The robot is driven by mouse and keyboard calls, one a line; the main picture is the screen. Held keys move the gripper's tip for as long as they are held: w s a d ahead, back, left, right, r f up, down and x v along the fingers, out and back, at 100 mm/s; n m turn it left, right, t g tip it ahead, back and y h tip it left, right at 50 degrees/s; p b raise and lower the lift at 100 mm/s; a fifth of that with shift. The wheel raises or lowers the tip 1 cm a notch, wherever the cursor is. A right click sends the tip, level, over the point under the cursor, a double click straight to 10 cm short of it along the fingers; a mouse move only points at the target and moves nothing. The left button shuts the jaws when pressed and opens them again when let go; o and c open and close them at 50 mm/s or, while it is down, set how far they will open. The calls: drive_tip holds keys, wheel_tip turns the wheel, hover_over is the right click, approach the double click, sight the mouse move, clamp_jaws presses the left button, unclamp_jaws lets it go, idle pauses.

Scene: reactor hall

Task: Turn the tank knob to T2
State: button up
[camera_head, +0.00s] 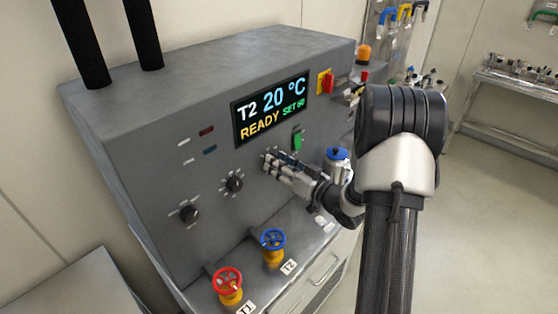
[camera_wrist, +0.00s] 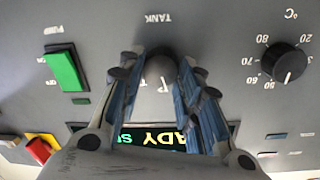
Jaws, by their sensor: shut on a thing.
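The dark round tank knob (camera_wrist: 160,68) sits under the upside-down TANK label in the wrist view. My gripper (camera_wrist: 158,76) is shut on it, one finger on each side. In the head view my gripper (camera_head: 268,161) reaches the panel below the display and hides the knob. The knob's pointer and most of its position marks are covered by the fingers. The display (camera_head: 271,107) reads T2, 20 °C, READY, SET 60.
A temperature knob (camera_wrist: 286,62) and a green pump switch (camera_wrist: 65,70) flank the tank knob. A red T1 valve (camera_head: 228,281) and a blue T2 valve (camera_head: 273,240) stand on the ledge below. A blue-topped vessel (camera_head: 338,154) is close beside my arm.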

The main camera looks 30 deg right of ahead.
drive_tip(key=shift+m+p, duration=0.7)
drive_tip(key=shift+m, duration=0.9)
drive_tip(key=o, duration=1.1)
drive_tip(key=shift+d, duration=0.1)
drive_tip(key=v, duration=1.2)
drive_tip(key=shift+d+r, duration=0.1)
drive_tip(key=shift+r, duration=0.05)
